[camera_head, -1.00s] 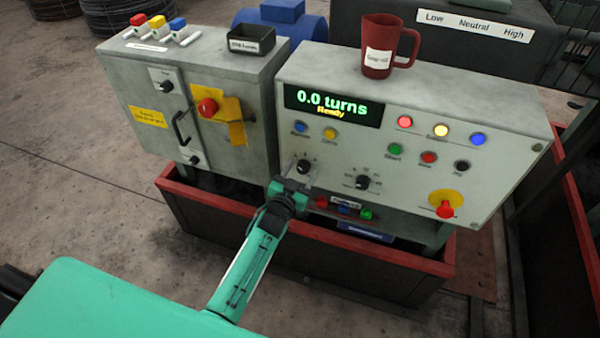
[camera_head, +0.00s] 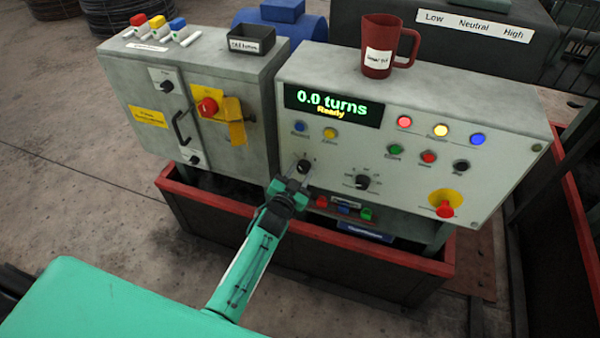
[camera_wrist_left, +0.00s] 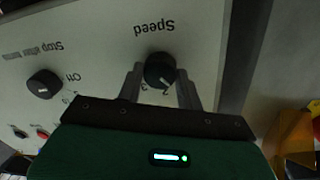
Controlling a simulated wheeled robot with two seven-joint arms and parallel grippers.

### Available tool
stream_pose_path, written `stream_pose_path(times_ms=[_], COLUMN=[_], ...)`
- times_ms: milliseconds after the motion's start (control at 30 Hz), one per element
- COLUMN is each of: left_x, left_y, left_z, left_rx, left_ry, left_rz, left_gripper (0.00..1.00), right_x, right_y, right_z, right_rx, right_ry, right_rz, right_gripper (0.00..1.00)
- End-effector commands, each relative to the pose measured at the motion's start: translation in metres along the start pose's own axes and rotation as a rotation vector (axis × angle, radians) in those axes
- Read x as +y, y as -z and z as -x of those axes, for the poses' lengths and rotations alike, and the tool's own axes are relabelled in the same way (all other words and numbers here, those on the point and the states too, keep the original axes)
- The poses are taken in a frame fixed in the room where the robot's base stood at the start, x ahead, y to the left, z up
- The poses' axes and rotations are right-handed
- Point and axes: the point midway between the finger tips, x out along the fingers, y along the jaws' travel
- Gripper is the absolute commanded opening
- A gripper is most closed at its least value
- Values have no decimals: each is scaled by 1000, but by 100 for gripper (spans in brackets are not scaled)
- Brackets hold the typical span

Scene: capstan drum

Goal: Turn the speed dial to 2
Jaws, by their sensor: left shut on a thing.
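The speed dial (camera_head: 304,166) is a round black knob with a white mark, low on the left of the right console's front panel. In the left wrist view the dial (camera_wrist_left: 160,70) sits between the two fingers of my left gripper (camera_wrist_left: 161,84), under an upside-down "Speed" label (camera_wrist_left: 154,27). My left gripper (camera_head: 296,178) is shut on the dial. Small numbers show at the dial's edge, partly hidden by the fingers. The white mark points down in the wrist view, toward the numbers; I cannot tell the exact setting. My right gripper is not in view.
The display (camera_head: 333,105) reads "0.0 turns" and "Ready". Another black knob (camera_head: 363,182) is right of the speed dial. Coloured buttons and a red stop button (camera_head: 445,209) are on the panel. A red mug (camera_head: 376,70) stands on top. A red-rimmed trough (camera_head: 440,268) lies below.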

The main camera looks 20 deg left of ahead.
Motion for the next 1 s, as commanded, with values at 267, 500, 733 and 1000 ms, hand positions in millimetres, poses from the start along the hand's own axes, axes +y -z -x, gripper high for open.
stream_pose_path(times_ms=[267, 500, 733, 1000], left_x=[0, 0, 1, 1], left_y=[0, 0, 1, 0], left_z=[0, 0, 0, 0], left_rx=[-13, -25, -32, -38], left_ry=[-3, -5, -7, -8], left_rz=[-229, -421, -555, -632], left_gripper=[14, 14, 14, 14], right_x=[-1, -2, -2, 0], right_y=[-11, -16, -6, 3], right_z=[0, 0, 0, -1], right_rx=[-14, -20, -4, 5], right_ry=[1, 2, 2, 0], right_rz=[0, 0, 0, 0], right_gripper=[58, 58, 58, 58])
